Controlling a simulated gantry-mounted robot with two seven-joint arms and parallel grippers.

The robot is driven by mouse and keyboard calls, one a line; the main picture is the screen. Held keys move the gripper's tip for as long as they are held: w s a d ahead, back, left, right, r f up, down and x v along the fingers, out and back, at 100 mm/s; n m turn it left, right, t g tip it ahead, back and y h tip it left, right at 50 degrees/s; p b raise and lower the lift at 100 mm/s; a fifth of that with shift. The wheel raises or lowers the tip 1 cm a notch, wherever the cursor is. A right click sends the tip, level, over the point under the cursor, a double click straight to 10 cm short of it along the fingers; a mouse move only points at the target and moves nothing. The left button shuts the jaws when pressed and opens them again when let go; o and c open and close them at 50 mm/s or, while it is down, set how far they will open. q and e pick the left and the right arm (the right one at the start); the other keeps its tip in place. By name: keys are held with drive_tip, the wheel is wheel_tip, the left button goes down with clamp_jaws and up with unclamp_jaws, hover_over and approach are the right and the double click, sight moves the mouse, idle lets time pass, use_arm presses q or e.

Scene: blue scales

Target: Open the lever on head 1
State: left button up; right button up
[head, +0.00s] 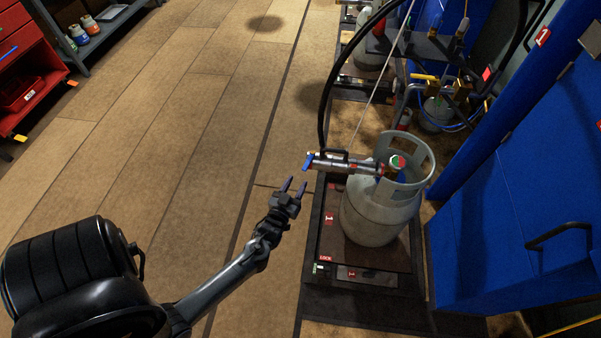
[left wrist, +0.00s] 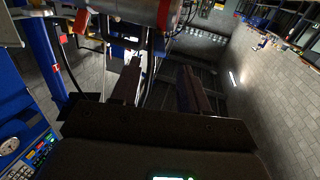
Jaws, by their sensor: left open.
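A grey gas cylinder (head: 375,215) stands upright on the scale marked 1 (head: 328,240). The filling head (head: 340,164), a silver tube with a black hose, lies roughly level across the cylinder's top by its valve. Its blue lever (head: 307,162) is at the left end. My left gripper (head: 293,188) is open and empty, just below and left of the lever, and seems apart from it. In the left wrist view my open fingers (left wrist: 160,88) point up toward the silver body of the head (left wrist: 136,9), close above. The lever is not clear in that view.
A blue cabinet (head: 520,220) stands right of the scale. More scales with cylinders (head: 437,113) line up behind. A red tool cabinet (head: 30,75) and a shelf with small canisters (head: 90,24) are far left. The wooden floor (head: 190,110) left of the scale is clear.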

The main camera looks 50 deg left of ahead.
use_arm(q)
drive_tip(key=shift+v, duration=0.75)
drive_tip(key=shift+c, duration=0.2)
